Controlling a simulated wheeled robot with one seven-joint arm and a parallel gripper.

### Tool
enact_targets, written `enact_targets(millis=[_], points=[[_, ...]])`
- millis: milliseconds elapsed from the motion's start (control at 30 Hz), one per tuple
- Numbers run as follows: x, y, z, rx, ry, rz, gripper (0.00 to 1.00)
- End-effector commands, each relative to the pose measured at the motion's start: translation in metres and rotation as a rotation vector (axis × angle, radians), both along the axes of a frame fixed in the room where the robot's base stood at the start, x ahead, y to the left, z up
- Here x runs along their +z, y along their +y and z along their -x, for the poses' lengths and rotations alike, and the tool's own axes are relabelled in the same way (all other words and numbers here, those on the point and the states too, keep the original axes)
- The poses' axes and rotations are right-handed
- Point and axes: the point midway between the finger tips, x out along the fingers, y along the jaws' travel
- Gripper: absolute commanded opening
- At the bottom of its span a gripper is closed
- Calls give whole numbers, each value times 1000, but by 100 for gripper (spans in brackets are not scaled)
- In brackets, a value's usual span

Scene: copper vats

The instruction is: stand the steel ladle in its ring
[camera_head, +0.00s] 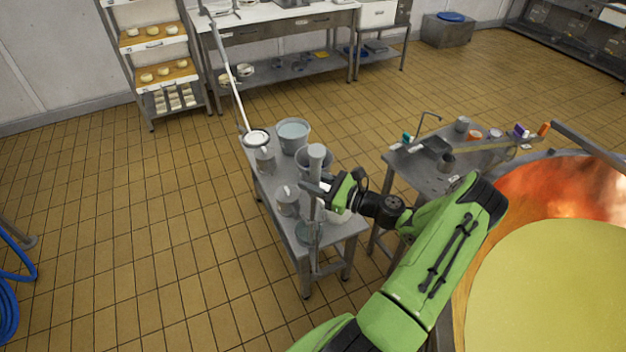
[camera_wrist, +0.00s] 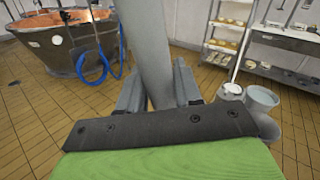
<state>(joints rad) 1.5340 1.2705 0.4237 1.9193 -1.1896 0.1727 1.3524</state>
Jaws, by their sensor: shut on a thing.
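My gripper (camera_head: 322,187) is shut on a thick grey upright shaft (camera_head: 317,158), which I take to be the steel ladle's handle. The shaft stands nearly vertical in the head view, at the near end of the small steel table. In the wrist view the shaft (camera_wrist: 147,45) runs up between the two fingers (camera_wrist: 158,90) of my gripper, leaning slightly. Its lower end drops towards a grey rounded shape (camera_head: 307,234) at the table's near edge. I cannot tell whether that shape is the ladle's bowl or the ring, or whether the two touch.
A second table (camera_head: 425,172) with small items stands right. A copper vat (camera_head: 475,300) is at the near right.

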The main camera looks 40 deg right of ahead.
Motion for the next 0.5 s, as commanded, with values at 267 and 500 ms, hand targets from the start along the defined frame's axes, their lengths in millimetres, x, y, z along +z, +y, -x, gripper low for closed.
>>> enact_targets(millis=[267, 500], points=[[1, 0, 0, 0, -2, 0, 0], [1, 0, 0, 0, -2, 0, 38]])
